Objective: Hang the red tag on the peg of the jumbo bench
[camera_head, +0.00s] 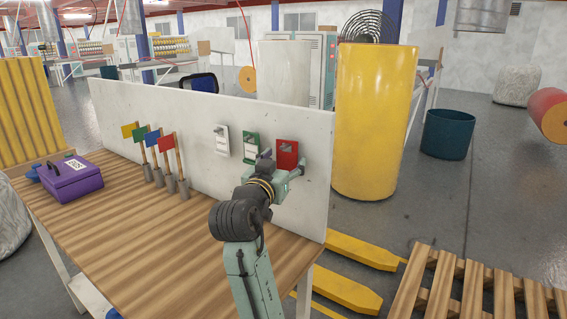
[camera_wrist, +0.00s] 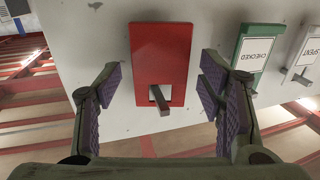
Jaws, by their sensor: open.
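The red tag (camera_head: 288,150) hangs flat against the white upright board, at the right end of a row of tags. In the wrist view the red tag (camera_wrist: 160,50) has a slot near its lower edge, with a short peg (camera_wrist: 161,101) sticking out through it. My gripper (camera_head: 283,170) is in front of the board near the red tag. In the wrist view its purple-padded fingers (camera_wrist: 160,95) are spread to either side of the tag, with nothing between them that I can see gripped. Which bench is the jumbo bench I cannot tell.
A green tag (camera_head: 251,146) and a white tag (camera_head: 222,141) hang left of the red one. Several small flags (camera_head: 155,150) and a purple box (camera_head: 73,178) stand on the wooden benchtop (camera_head: 150,240). A yellow cylinder (camera_head: 375,120) stands beyond the board.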

